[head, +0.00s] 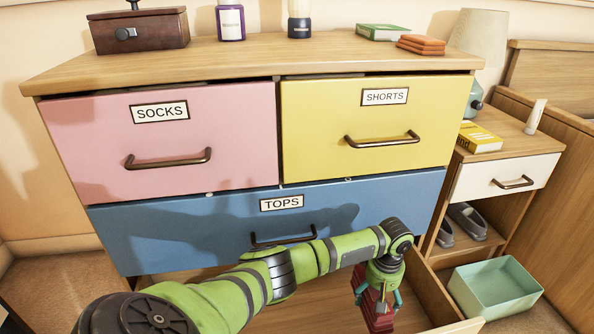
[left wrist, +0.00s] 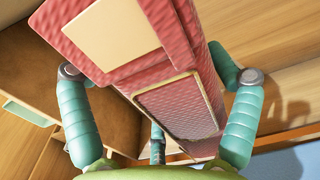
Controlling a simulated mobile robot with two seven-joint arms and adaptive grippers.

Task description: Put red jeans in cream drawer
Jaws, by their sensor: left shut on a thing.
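The red jeans (head: 378,317) are a folded, textured bundle with a cream patch, seen close up in the left wrist view (left wrist: 180,108). My left gripper (head: 378,290) points down and is shut on the jeans, with its teal fingers on both sides of them. It holds the jeans over the right part of the open bottom drawer (head: 428,290). The drawer has wooden insides and a pale front edge at the lower right; most of its front is out of view. I cannot tell whether the jeans touch the drawer floor. My right gripper is not in view.
Above, the pink SOCKS drawer (head: 170,145), yellow SHORTS drawer (head: 370,120) and blue TOPS drawer (head: 180,235) look shut. A mint bin (head: 495,288) stands on the floor at right, below a nightstand (head: 505,178). The drawer's visible floor around the jeans looks clear.

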